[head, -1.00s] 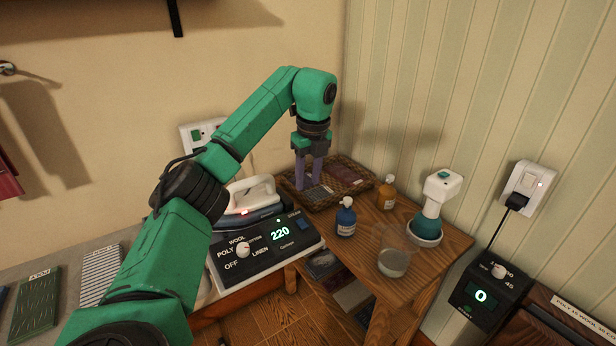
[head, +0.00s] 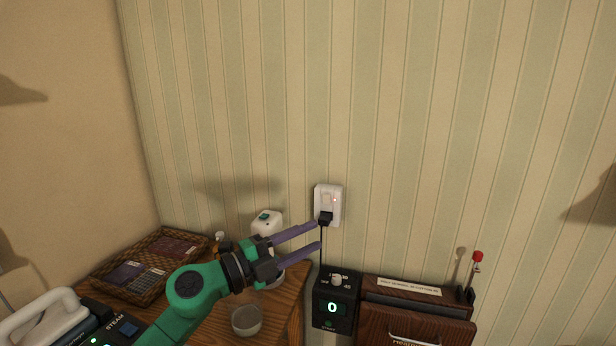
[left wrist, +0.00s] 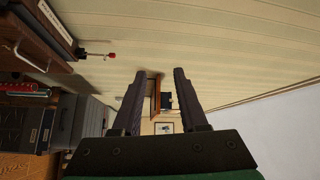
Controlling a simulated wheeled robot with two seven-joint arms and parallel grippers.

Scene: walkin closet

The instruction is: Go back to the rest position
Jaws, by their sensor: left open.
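My left gripper (head: 308,239) is open and empty, with its two purple fingers spread apart. In the head view it points right, in front of the striped wall, above the right side of the wooden table (head: 202,330). It looks close to the white wall socket (head: 328,203) with a black plug, but I cannot tell the depth. The left wrist view also shows both fingers of the gripper (left wrist: 156,72) apart with nothing between them. My right gripper is in neither view.
A wicker tray (head: 135,292), a glass cup (head: 246,320) and a white-topped device (head: 266,222) are on the table. An iron (head: 45,318) is at the lower left. A black timer box (head: 335,300) and a wooden press (head: 415,318) with a red-knobbed lever (head: 477,258) are at the right.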

